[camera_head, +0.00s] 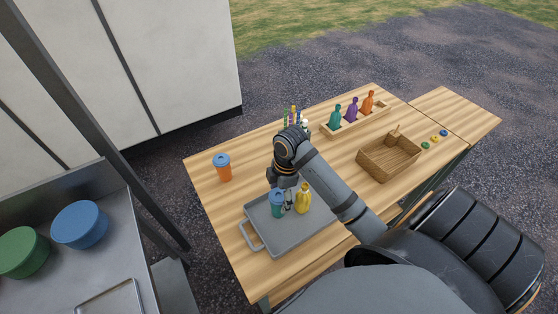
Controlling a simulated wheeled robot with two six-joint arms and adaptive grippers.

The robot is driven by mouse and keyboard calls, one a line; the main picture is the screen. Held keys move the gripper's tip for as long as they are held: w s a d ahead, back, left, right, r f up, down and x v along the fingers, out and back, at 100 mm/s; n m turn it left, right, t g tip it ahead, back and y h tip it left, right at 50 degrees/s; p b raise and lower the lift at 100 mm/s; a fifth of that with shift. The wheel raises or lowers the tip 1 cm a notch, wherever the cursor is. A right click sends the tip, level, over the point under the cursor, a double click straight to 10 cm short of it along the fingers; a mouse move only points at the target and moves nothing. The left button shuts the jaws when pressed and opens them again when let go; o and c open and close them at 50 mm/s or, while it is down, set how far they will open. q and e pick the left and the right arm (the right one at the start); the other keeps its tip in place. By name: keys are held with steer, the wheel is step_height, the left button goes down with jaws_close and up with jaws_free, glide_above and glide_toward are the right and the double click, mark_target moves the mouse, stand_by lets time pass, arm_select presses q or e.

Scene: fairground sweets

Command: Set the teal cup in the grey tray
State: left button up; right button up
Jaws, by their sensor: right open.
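The teal cup (277,205), with a blue lid, stands upright in the grey tray (262,223) on the wooden table. A yellow bottle (303,198) stands in the same tray to the right of the cup. My right gripper (289,205) points down between the cup and the bottle, its fingers open. It is very close to the cup; I cannot tell whether they touch. My right arm comes in from the lower right and hides part of the tray's far side. My left gripper is not in view.
An orange cup (223,169) with a blue lid stands at the table's left. A wooden rack holds teal, purple and orange bottles (367,102) at the back. A wooden box (388,160) and small coloured discs (435,139) are to the right.

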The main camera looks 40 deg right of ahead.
steer(key=r+p, duration=0.1)
steer(key=r, duration=0.2)
steer(key=r+p, duration=0.2)
steer(key=r, duration=0.1)
steer(key=d+r+p, duration=0.1)
steer(key=r+p, duration=0.1)
steer(key=r, duration=0.2)
steer(key=shift+s+d, duration=0.1)
steer(key=shift+s, duration=0.1)
steer(key=shift+f, duration=0.1)
steer(key=shift+w, duration=0.1)
steer(key=shift+f, duration=0.1)
